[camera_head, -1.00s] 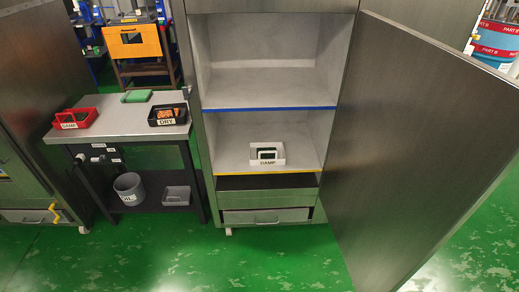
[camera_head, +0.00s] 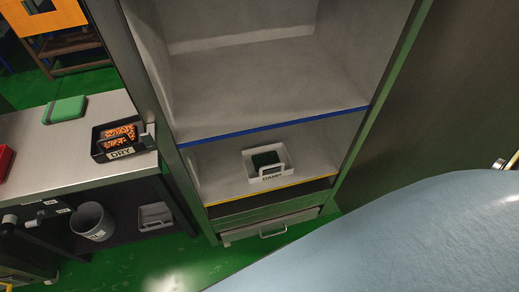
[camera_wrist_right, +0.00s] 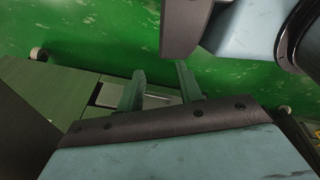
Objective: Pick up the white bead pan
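The white bead pan (camera_head: 254,184) stands upright on the lower cabinet shelf with the yellow front edge. It has a handle, a DAMP label on its front and dark green beads inside. In the right wrist view my right gripper (camera_wrist_right: 160,84) is open and empty, its two dark green fingers apart, above the floor and the low front of the cabinet. The pan does not show between them. A large pale blue part of my arm fills the lower right of the head view, where the right gripper itself is out of sight. My left gripper is in neither view.
The upper shelf (camera_head: 245,90) with the blue edge is empty and overhangs the pan. A drawer (camera_head: 270,228) lies below. The cabinet door (camera_head: 430,130) stands open at right. At left, a bench (camera_head: 60,160) holds a black DRY pan (camera_head: 100,148) of orange beads.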

